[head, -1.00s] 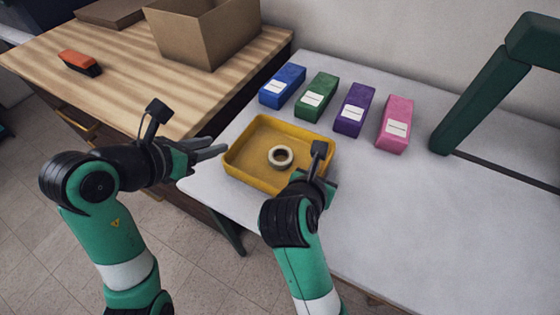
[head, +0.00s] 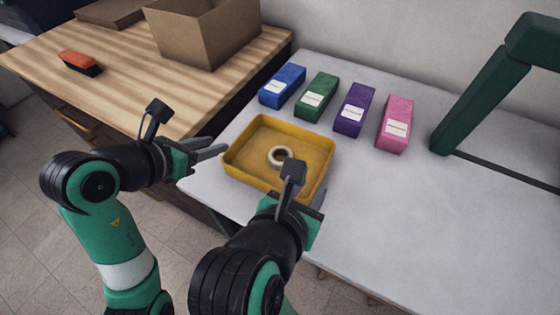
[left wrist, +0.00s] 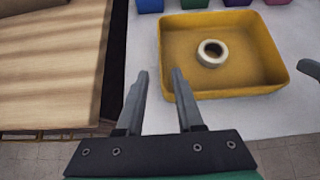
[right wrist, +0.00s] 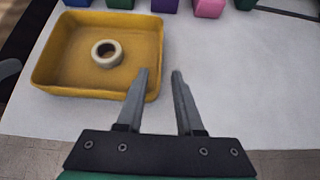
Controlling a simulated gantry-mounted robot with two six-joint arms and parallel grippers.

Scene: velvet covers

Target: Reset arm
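My left gripper (head: 222,152) points right, in the air left of the yellow tray (head: 240,180). In the left wrist view its two fingers (left wrist: 160,78) are apart with nothing between them. My right gripper (head: 305,200) is at the near right side of the tray, and the arm hides part of the tray's near edge. In the right wrist view its fingers (right wrist: 162,75) are apart and empty, beside the tray's right wall (right wrist: 153,80). A cream tape roll (head: 280,156) lies flat in the tray; both wrist views show it too.
Blue (head: 282,86), green (head: 316,97), purple (head: 354,109) and pink (head: 395,124) blocks stand in a row behind the tray. A dark green frame (head: 480,95) stands at right. A wooden table (head: 120,75) holds a cardboard box (head: 205,35) and an orange brush (head: 79,62). The right of the white table (head: 440,220) is clear.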

